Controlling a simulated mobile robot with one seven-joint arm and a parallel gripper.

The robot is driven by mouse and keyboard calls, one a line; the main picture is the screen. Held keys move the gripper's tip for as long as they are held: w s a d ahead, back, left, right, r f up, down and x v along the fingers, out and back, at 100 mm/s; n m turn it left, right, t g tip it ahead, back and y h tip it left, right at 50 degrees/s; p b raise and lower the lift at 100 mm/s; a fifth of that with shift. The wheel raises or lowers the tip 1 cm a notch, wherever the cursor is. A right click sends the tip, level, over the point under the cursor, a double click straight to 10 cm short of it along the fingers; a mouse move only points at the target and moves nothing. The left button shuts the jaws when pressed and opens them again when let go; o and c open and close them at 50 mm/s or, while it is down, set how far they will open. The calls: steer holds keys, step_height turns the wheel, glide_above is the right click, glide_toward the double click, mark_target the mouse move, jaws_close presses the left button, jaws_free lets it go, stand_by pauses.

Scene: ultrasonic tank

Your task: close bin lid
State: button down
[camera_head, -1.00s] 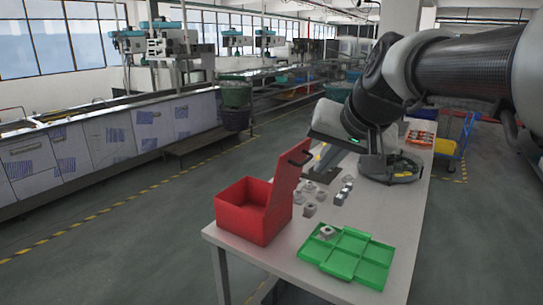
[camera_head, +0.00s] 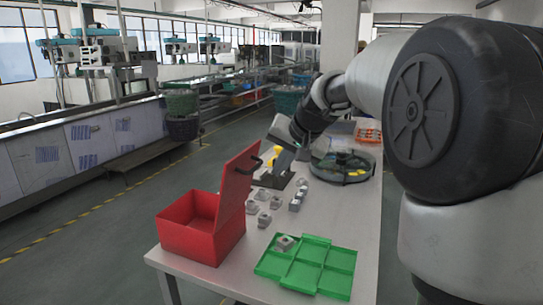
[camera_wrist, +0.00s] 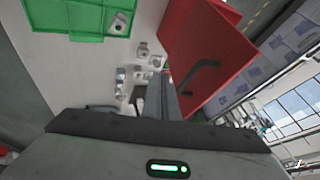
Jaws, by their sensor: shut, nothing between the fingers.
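The red bin (camera_head: 188,238) stands on the near left end of the table. Its red lid (camera_head: 236,195) is open and stands nearly upright, leaning a little to the right, on the bin's right side. A dark bar handle (camera_head: 250,166) sticks out near the lid's top; the lid (camera_wrist: 205,40) and handle (camera_wrist: 202,76) also show in the wrist view. My gripper (camera_wrist: 162,82) is shut and empty, beside the handle and apart from it in the wrist view. In the head view my gripper is behind the lid, with its fingertips hard to make out.
A green divided tray (camera_head: 306,268) lies right of the bin with a small metal part (camera_head: 285,243) in it. Several metal parts (camera_head: 264,219) lie between bin and gripper. A round clear-walled container (camera_head: 342,165) and an orange tray (camera_head: 368,135) stand farther back.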

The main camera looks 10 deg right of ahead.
steer(key=shift+w+a+r+p, duration=0.1)
steer(key=shift+w+a, duration=0.25)
steer(key=shift+a, duration=0.2)
steer(key=shift+w+a+p, duration=0.1)
steer(key=shift+w+a, duration=0.25)
steer(key=shift+a, duration=0.25)
steer(key=shift+w+a+r+p, duration=0.1)
steer(key=shift+w+a, duration=0.25)
steer(key=shift+a, duration=0.2)
steer(key=shift+r, duration=0.1)
